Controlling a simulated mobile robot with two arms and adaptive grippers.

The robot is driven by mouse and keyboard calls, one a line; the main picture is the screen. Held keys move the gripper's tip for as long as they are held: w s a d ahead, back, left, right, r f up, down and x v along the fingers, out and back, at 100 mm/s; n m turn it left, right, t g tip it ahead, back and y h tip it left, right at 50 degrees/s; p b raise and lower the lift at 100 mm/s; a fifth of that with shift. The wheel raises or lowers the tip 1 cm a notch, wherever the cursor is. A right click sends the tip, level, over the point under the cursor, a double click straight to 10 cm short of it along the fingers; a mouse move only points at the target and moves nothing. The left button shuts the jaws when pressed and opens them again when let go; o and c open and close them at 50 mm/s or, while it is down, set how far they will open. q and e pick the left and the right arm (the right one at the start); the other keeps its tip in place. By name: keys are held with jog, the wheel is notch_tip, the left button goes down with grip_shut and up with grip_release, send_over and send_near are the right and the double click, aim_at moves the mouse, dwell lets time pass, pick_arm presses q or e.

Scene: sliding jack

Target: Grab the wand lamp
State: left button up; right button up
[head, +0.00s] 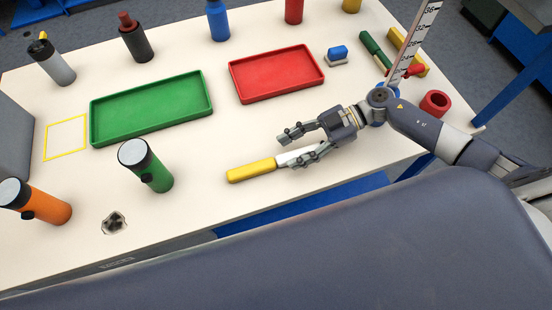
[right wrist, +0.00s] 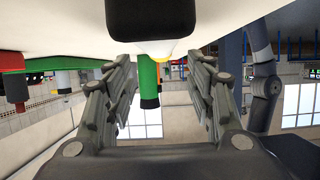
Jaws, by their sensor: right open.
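The wand lamp (head: 252,170), with a yellow handle and a whitish body, lies flat near the table's front edge in the head view. My right gripper (head: 291,150) is open, its fingers pointing left around the lamp's whitish part. The right end of the lamp is hidden by the hand. The right wrist view appears upside down, with the table on top. There a dark end with a yellow rim, likely the lamp (right wrist: 150,18), shows between and above the spread fingers (right wrist: 160,68). I cannot tell whether a finger touches it. My left gripper is out of view.
A red tray (head: 277,97) and a green tray (head: 101,139) lie behind. A green flashlight (head: 156,175) and an orange one (head: 48,207) stand left. A blue-and-grey block (head: 338,54), a red ring (head: 436,101) and an upright ruler (head: 417,40) are right.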

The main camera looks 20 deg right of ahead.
aim_at(274, 161)
jog(key=p+x, duration=0.1)
jog(key=x, duration=0.4)
jog(key=shift+s+f, duration=0.1)
jog(key=shift+d, duration=0.1)
grip_shut()
